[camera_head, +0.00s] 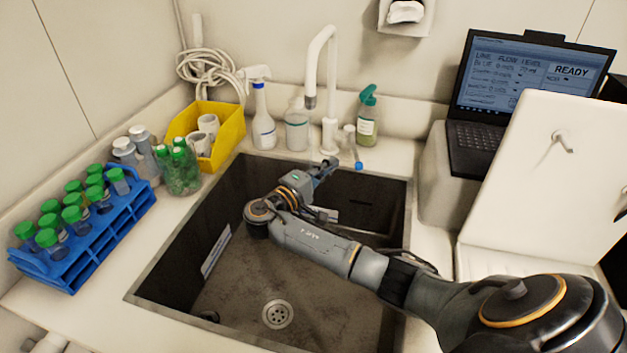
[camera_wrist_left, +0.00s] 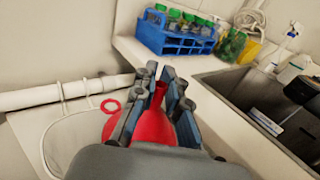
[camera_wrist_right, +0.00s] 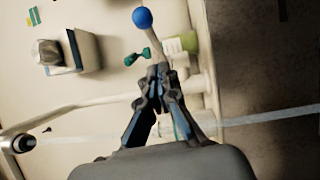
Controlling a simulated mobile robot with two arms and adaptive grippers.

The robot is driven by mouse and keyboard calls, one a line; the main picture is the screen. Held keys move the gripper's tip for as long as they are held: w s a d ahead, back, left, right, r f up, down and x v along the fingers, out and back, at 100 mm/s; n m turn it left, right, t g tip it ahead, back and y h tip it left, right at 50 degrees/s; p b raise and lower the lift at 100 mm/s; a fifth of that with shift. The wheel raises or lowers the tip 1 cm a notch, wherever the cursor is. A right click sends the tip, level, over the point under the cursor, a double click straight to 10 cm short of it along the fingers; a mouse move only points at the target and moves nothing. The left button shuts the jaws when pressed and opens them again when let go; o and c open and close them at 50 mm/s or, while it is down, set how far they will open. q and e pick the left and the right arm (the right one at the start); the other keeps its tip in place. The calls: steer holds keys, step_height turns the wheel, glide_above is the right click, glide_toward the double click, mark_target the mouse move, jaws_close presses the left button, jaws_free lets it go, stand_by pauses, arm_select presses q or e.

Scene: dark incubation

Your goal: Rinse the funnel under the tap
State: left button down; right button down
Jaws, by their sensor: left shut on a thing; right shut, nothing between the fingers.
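The red funnel (camera_wrist_left: 155,128) is between the fingers of my left gripper (camera_wrist_left: 163,82) in the left wrist view, its narrow stem pointing away. My right gripper (camera_head: 328,164) is shut and empty, close beside the lever; contact is unclear.
A blue tube rack (camera_head: 85,245) and a green-capped bottle cluster (camera_head: 180,170) stand left of the sink. A yellow bin (camera_head: 232,128), spray bottle (camera_head: 262,120) and green-topped bottle (camera_head: 368,118) line the back. A laptop (camera_head: 530,75) is at right.

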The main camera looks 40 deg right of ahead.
arm_select(q)
steer(key=shift+r+p, duration=0.35)
steer(key=shift+r, duration=0.3)
steer(key=shift+s+r, duration=0.1)
arm_select(e)
steer(key=s+d, duration=0.2)
steer(key=d, duration=0.1)
steer(key=shift+s+r, duration=0.1)
steer(key=shift+r, duration=0.05)
